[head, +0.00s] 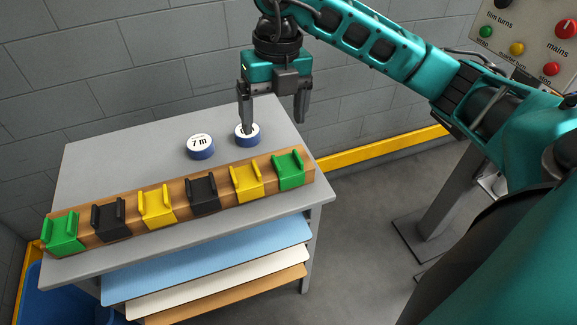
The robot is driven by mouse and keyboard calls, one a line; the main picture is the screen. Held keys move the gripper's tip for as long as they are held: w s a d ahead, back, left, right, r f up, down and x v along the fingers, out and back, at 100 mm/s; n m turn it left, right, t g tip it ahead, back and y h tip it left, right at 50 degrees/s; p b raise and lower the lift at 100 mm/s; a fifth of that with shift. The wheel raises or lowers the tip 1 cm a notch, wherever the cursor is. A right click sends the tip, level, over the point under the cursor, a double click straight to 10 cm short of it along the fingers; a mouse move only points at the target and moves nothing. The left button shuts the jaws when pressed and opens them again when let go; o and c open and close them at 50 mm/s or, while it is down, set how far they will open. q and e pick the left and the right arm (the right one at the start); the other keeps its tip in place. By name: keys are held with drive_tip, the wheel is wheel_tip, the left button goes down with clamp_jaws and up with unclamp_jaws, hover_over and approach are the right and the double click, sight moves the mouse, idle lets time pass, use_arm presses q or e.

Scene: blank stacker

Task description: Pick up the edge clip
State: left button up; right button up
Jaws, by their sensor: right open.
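Several edge clips sit in a row on a wooden bar (225,202) along the front of the grey table. From left to right they are a green clip (62,234), a black clip (110,220), a yellow clip (156,206), a black clip (203,194), a yellow clip (246,182) and a green clip (289,169). My right gripper (273,122) points down, open and empty, beyond the right end of the row. Its left finger overlaps a round roll in the picture; I cannot tell whether they touch. My left gripper is out of view.
The grey table (110,165) also holds a blue-and-white roll marked 7 m (200,147) and a similar roll (247,140), partly hidden by my finger. Blue, white and orange boards lie below the tabletop. A control panel (530,35) with buttons is at upper right. A block wall stands behind.

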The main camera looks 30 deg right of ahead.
drive_tip(key=d+h, duration=0.1)
drive_tip(key=d, duration=0.1)
hover_over(289, 167)
drive_tip(key=shift+m, duration=0.3)
drive_tip(key=f, duration=0.6)
drive_tip(key=shift+w+a+f, duration=0.2)
drive_tip(key=shift+a, duration=0.2)
drive_tip(key=shift+s+d+f, duration=0.1)
drive_tip(key=shift+d+f, duration=0.1)
drive_tip(key=shift+f, duration=1.35)
drive_tip(key=shift+s+d+f, duration=0.1)
drive_tip(key=shift+d+f, duration=0.05)
drive_tip(key=shift+f, duration=1.35)
drive_tip(key=shift+c, duration=0.2)
drive_tip(key=c, duration=1)
